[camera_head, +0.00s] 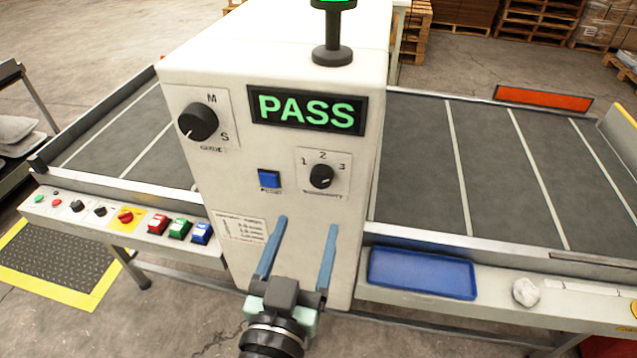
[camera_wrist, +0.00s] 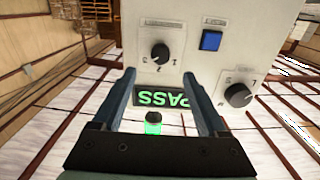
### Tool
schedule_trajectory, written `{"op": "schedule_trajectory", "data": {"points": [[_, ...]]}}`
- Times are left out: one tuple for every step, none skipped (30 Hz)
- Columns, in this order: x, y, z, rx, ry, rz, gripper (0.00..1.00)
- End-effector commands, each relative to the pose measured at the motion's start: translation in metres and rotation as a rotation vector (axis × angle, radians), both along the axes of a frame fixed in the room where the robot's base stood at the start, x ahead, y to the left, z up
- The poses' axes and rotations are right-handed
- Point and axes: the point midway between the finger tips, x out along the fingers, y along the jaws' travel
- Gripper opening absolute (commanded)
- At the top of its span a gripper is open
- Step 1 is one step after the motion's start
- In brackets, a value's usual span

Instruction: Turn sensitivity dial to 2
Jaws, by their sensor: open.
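The sensitivity dial (camera_head: 321,176) is a small black knob on a white plate marked 1, 2 and 3, on the front of the white machine housing (camera_head: 215,75). I cannot tell surely which number its pointer faces. My gripper (camera_head: 308,224) is open and empty, its two blue fingers pointing up toward the panel just below the dial. In the wrist view, which looks upside down, the dial (camera_wrist: 160,54) shows beyond and between the fingertips (camera_wrist: 159,73). The fingers appear apart from it.
A blue button (camera_head: 269,178) sits left of the dial, and a larger guide knob (camera_head: 198,122) is at upper left. A lit green PASS display (camera_head: 307,110) is above. A blue tray (camera_head: 422,273) and a white lump (camera_head: 526,292) lie at right. Conveyors flank the housing.

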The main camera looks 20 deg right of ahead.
Motion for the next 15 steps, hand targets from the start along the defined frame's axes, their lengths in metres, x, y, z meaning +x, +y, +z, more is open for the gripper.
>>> {"op": "schedule_trajectory", "data": {"points": [[0.01, -0.008, 0.005, -0.002, -0.001, -0.004, 0.76], [0.016, -0.012, 0.005, -0.001, -0.001, -0.004, 0.76], [0.023, -0.016, 0.005, -0.001, -0.001, -0.003, 0.76], [0.029, -0.02, 0.005, -0.002, -0.001, -0.003, 0.76], [0.034, -0.023, 0.005, -0.001, -0.001, -0.003, 0.76], [0.041, -0.028, 0.005, 0.0, -0.001, -0.003, 0.76], [0.045, -0.031, 0.004, 0.0, 0.0, -0.003, 0.76], [0.05, -0.034, 0.004, -0.001, -0.001, -0.003, 0.76], [0.055, -0.038, 0.004, -0.001, -0.001, -0.002, 0.76], [0.059, -0.04, 0.004, -0.001, -0.001, -0.002, 0.76], [0.062, -0.042, 0.003, 0.0, 0.0, -0.002, 0.76], [0.066, -0.045, 0.003, -0.001, -0.001, -0.001, 0.76], [0.069, -0.047, 0.003, -0.001, -0.001, -0.001, 0.76], [0.071, -0.048, 0.002, 0.0, -0.001, -0.001, 0.76], [0.073, -0.05, 0.002, 0.0, 0.0, -0.001, 0.76]]}}
